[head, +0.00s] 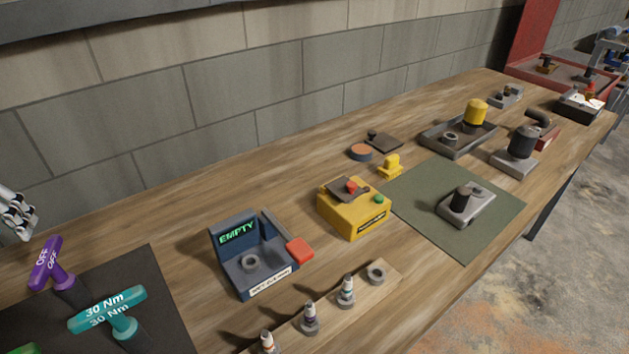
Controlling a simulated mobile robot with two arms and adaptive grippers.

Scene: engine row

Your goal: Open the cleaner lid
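A yellow box (352,212) stands mid-table and seems to be the cleaner, though its front label is too small to read. A dark lid (347,189) with a red knob (351,186) lies on its top and looks closed. A green button (379,199) sits beside the lid. My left gripper (22,226) shows only in part at the left edge, well away from the yellow box. Whether its fingers are open or shut is unclear. My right gripper is not in view.
A blue fixture (252,275) reading EMPTY, with a red pad (300,250), stands left of the yellow box. A green mat (475,238) with a metal part (466,207) lies to the right. T-handled tools (107,309) stand at lower left.

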